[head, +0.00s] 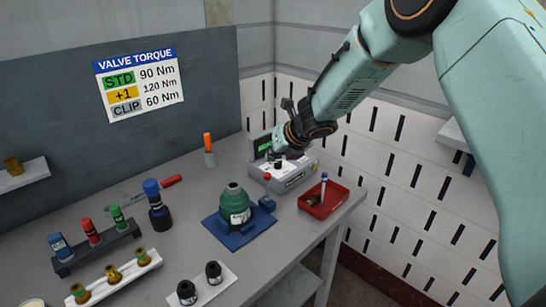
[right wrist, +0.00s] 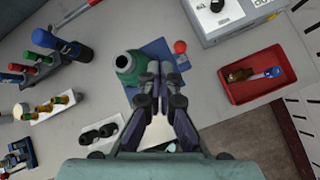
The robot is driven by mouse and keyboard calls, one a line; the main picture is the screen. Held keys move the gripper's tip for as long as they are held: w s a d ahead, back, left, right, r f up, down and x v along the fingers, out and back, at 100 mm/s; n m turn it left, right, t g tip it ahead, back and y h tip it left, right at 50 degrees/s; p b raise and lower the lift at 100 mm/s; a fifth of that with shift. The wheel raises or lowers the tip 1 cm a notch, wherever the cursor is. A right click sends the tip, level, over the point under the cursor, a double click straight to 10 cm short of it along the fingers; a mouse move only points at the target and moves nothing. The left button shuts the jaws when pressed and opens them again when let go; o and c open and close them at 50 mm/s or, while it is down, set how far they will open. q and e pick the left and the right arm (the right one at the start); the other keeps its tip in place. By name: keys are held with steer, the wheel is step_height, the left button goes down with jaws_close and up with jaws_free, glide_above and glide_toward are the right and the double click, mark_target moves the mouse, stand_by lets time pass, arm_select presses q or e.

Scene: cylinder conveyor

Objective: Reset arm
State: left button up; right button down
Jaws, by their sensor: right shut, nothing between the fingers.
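My right arm comes in from the upper right in the head view, and its gripper (head: 279,154) hangs in front of the grey test unit (head: 292,180). In the right wrist view the right gripper (right wrist: 153,70) has its fingers together with nothing between them. Below it are the green cylinder (head: 236,205), which also shows in the wrist view (right wrist: 130,68), and its blue base plate (head: 240,237). The gripper looks apart from both. My left gripper is in neither view.
A red tray (head: 330,208) holds small parts at the table's right edge. Left are a dark rack (head: 98,246) of coloured cylinders, a blue-topped bottle (head: 157,208), a white strip (head: 118,280) with brass fittings and a white block (head: 205,288) with black caps. A wall stands behind.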

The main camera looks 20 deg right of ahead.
steer(key=s+a+f+m+b, duration=0.2)
steer(key=s+f+m, duration=0.3)
steer(key=f+m, duration=0.1)
steer(key=s+a+f+m+g+y+b, duration=0.1)
steer(key=s+a+f+m+b, duration=0.1)
steer(key=s+f+m, duration=0.3)
steer(key=s+a+f+m+y+b, duration=0.1)
steer(key=s+a+f+m+b, duration=0.1)
steer(key=f+m, duration=0.5)
steer(key=shift+s+a+f+m+g, duration=0.1)
steer(key=shift+s+a+m, duration=0.1)
steer(key=shift+s+m, duration=0.45)
steer(key=shift+s+a+m+g, duration=0.1)
steer(key=shift+s+a+m, duration=0.2)
steer(key=shift+m, duration=0.65)
steer(key=shift+s+a+f+m+g, duration=0.15)
steer(key=shift+s+m, duration=0.3)
steer(key=shift+m, duration=0.35)
steer(key=s+d+f+m+g+h+b, duration=0.2)
steer(key=s+f+m+b, duration=0.4)
steer(key=s+f, duration=0.8)
steer(key=s+d+f+m+g+h+b, duration=0.1)
steer(key=s+f+m+g+b, duration=0.3)
steer(key=s+f+b, duration=0.6)
steer(key=s+d+f+m, duration=0.1)
steer(key=s+f+m, duration=0.1)
steer(key=s+f, duration=0.3)
steer(key=shift+s+f+h+b, duration=0.15)
steer(key=shift+s+h+b, duration=0.2)
steer(key=shift+s, duration=2)
